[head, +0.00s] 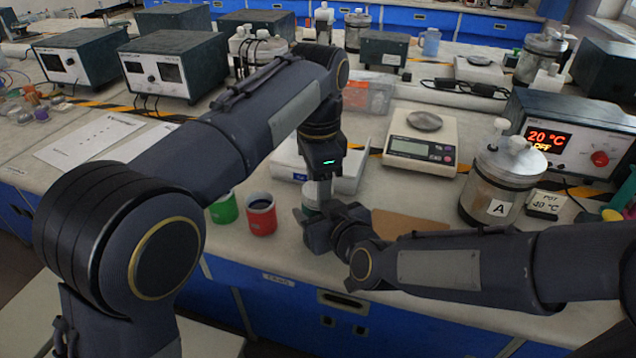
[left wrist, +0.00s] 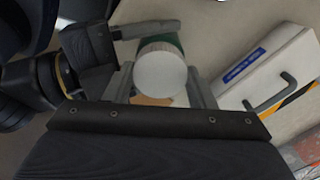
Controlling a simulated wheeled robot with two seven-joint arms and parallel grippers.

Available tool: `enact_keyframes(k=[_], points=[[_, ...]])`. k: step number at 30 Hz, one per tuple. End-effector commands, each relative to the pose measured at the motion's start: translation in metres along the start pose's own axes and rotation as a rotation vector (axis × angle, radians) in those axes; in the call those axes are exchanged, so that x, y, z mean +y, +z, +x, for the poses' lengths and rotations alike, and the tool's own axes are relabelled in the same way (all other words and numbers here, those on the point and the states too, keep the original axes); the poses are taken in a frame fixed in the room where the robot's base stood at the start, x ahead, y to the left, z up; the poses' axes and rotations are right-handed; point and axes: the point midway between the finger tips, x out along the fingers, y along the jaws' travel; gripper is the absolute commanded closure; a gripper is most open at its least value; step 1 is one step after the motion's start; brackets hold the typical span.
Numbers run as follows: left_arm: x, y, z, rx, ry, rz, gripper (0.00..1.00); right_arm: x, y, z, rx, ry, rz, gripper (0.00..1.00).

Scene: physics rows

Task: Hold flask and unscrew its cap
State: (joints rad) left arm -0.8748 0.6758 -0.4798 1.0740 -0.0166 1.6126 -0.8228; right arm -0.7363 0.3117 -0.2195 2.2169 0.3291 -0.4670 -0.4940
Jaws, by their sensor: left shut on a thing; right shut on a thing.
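The flask (head: 310,208) stands upright near the front edge of the bench, mostly hidden behind my right gripper. Its pale cap (head: 317,190) shows above. My left gripper (head: 320,180) points straight down from above, its fingers shut on the cap. In the left wrist view the round white cap (left wrist: 160,72) sits between the two fingers, with a bit of the green flask (left wrist: 166,40) beyond it. My right gripper (head: 322,222) comes in low from the right and is shut on the flask's body; its fingers also show in the left wrist view (left wrist: 143,30).
A red mug (head: 261,216) and a green mug (head: 223,208) stand just left of the flask. Behind is a white box with a handle (head: 348,178). A balance (head: 421,140) and a metal vessel marked A (head: 497,186) stand to the right.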

Motion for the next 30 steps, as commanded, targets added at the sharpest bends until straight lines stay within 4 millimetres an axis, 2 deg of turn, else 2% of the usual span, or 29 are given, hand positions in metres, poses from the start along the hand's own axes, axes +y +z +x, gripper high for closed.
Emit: enact_keyframes(k=[12, 18, 23, 30], points=[[-0.0018, 0.0012, -0.0011, 0.004, -0.006, -1.059, 0.77, -0.0014, 0.0001, -0.0004, 0.0, -0.003, -0.002, 1.0], [-0.0016, 0.0017, -0.0014, 0.004, -0.007, -1.52, 0.77, -0.0012, 0.0, -0.0004, 0.0, -0.003, -0.002, 1.0], [-0.0015, 0.0018, -0.0014, 0.004, -0.006, -1.715, 0.77, -0.001, 0.0, -0.0004, 0.0, -0.002, -0.001, 1.0], [-0.0019, 0.0019, -0.0014, 0.006, -0.006, -1.714, 0.77, -0.0007, -0.0001, -0.0003, 0.0, -0.002, -0.001, 1.0]])
